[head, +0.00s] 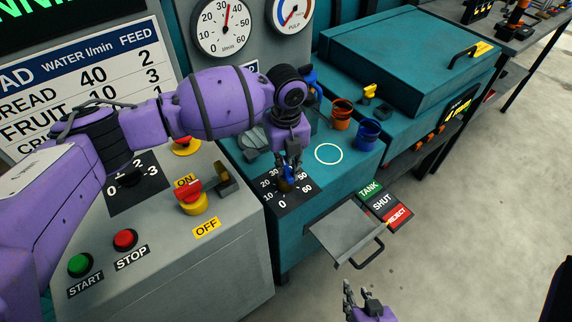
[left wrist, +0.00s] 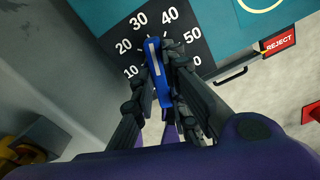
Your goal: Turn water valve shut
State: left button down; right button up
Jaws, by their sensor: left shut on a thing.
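The water valve is a blue handle (left wrist: 158,72) with a white pointer line, on a black dial plate (left wrist: 110,45) marked in tens. In the left wrist view the line points up between 30 and 40. My left gripper (left wrist: 155,70) is shut on the handle, with one finger on each side. In the head view my left gripper (head: 289,172) comes down onto the dial and covers much of the handle (head: 285,186). The l/min gauge (head: 221,27) has its red needle between 30 and 40. My right gripper (head: 357,292) is open and empty at the bottom, away from the valve.
A grey panel (head: 235,255) with START and STOP buttons and a red-yellow ON/OFF switch (head: 190,195) stands left of the valve. Orange (head: 341,116) and blue (head: 366,134) cups stand behind right. A grey tray (head: 345,228) juts out in front, beside TANK, SHUT and REJECT labels.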

pick_arm(q)
jog(key=n, duration=1.5)
jog(key=shift+n, duration=0.3)
jog(key=n, duration=0.3)
jog(key=shift+n, duration=0.3)
jog(key=n, duration=0.8)
jog(key=shift+n, duration=1.7)
